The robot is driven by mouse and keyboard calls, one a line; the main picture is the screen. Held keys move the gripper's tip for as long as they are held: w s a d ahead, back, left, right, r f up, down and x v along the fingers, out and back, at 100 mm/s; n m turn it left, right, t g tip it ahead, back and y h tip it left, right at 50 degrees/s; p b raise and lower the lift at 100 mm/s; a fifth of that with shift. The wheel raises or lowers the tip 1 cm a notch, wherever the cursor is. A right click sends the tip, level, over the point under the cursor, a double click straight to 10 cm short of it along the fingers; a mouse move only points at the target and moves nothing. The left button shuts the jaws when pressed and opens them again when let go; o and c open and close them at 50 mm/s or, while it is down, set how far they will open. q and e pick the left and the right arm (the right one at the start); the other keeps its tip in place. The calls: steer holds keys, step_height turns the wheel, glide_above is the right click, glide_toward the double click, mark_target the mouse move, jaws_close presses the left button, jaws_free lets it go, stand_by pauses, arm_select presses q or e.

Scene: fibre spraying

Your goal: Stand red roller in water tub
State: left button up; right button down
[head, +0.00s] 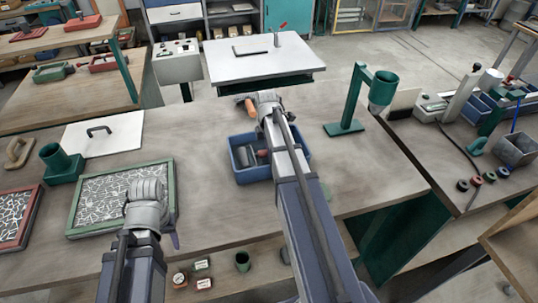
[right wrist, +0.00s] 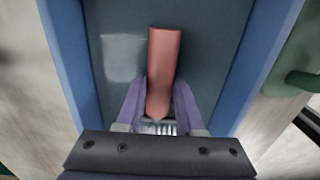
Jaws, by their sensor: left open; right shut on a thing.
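In the head view, the arm hides these fingers. I cannot tell whether the roller touches the tub floor. My left gripper (head: 174,240) is open and empty at the green-framed panel's right edge.
An orange-handled tool (head: 250,107) lies behind the tub. A green stand with a cup (head: 384,88) is to the right. The green-framed panel (head: 72,228), a white board (head: 120,140) and a green holder (head: 56,160) are left. Bench right of the tub is mostly clear.

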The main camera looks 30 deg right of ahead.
arm_select(q)
steer(key=shift+f, duration=0.1)
arm_select(e)
steer(key=c, duration=0.5)
jaws_free()
steer(key=shift+f, duration=0.1)
steer(key=shift+c, duration=0.2)
arm_select(q)
step_height(320, 180, up, 12)
steer(key=p, duration=1.2)
arm_select(e)
step_height(320, 180, up, 12)
steer(key=shift+a, duration=0.2)
steer(key=s+a+m, duration=0.3)
steer(key=s+a, duration=0.2)
steer(key=a, duration=0.4)
steer(key=s+a+m, duration=0.4)
steer(key=s+a, duration=0.2)
steer(key=a, duration=0.4)
steer(key=s+a+m, duration=0.4)
steer(key=s+a, duration=0.1)
steer(key=a, duration=0.5)
steer(key=shift+s+r+h, duration=0.2)
steer(key=shift+s+h, duration=0.2)
